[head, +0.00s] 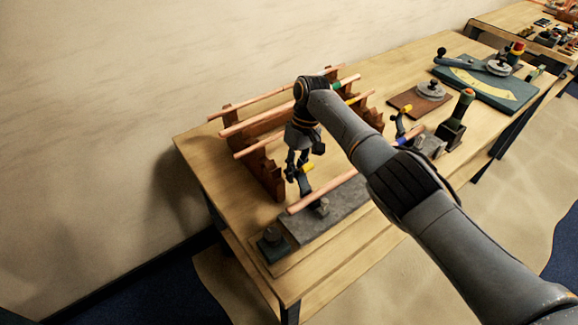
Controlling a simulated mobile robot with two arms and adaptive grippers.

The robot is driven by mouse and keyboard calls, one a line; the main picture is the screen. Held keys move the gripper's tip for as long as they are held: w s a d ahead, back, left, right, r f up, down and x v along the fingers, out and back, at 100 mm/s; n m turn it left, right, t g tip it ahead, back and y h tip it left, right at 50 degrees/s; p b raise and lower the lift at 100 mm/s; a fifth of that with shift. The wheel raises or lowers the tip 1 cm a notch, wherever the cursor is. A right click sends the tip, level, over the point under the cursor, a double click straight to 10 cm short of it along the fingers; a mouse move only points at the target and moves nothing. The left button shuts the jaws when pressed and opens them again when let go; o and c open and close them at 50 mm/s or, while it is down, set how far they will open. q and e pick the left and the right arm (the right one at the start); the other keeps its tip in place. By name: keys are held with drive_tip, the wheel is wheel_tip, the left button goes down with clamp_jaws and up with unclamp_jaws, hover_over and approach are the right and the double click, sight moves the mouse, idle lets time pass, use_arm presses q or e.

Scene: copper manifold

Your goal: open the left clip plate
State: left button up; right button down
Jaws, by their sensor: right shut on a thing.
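The left clip plate (304,185), dark with a yellow tip (307,167), stands upright at the rear edge of the grey base, beside a copper pipe (320,193). My right gripper (297,166) reaches down from above and is shut at this clip plate; its fingers hide part of the hold. A similar clip (400,126) with a yellow tip stands farther right, partly behind my right arm. The pipe lies along the grey base (322,219), its middle hidden by my arm. My left gripper is not in view.
A wooden rack (266,180) with several copper pipes stands just behind my right gripper. A small dark block (272,243) sits at the front left of the base. A wooden board with a disc (426,90) and a green bender plate (470,84) lie at the right.

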drive_tip(key=shift+w+r, duration=0.1)
drive_tip(key=shift+r, duration=0.05)
drive_tip(key=c, duration=1.2)
unclamp_jaws()
drive_tip(key=v, duration=1.2)
drive_tip(key=shift+a, duration=0.15)
